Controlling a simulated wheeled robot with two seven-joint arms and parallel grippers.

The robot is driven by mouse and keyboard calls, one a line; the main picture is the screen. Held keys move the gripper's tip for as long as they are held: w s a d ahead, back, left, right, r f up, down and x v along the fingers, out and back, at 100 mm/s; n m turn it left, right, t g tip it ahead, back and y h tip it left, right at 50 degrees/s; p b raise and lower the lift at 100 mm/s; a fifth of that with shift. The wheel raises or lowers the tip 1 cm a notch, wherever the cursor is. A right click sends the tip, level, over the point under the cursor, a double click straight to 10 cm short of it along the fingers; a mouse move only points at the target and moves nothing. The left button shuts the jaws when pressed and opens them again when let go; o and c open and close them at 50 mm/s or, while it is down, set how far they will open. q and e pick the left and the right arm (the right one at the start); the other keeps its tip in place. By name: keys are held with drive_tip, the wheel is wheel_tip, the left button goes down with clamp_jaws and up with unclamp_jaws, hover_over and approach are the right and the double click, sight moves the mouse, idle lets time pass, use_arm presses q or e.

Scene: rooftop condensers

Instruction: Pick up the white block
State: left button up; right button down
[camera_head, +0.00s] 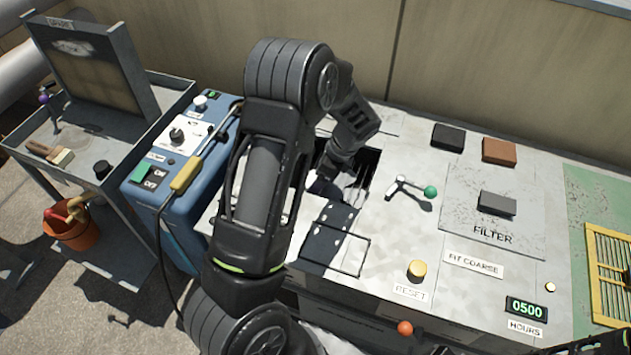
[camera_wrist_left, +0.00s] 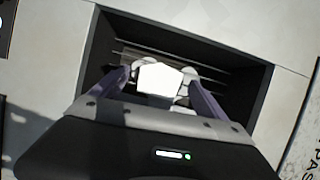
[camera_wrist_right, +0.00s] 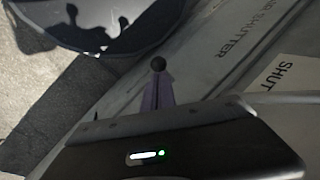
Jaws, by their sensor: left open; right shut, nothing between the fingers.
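The white block (camera_wrist_left: 160,80) shows in the left wrist view inside a dark rectangular recess, in front of dark slats. My left gripper (camera_wrist_left: 160,84) is open, its fingers reaching into the recess on either side of the block. I cannot tell whether they touch it. In the head view my left arm covers much of this recess (camera_head: 366,172); a small white patch shows there, too unclear to name. My right gripper (camera_wrist_right: 158,98) is shut and empty.
A blue control box (camera_head: 150,190) and a cart (camera_head: 85,200) stand left.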

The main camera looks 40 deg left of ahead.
use_arm(q)
drive_tip(key=c, duration=1.5)
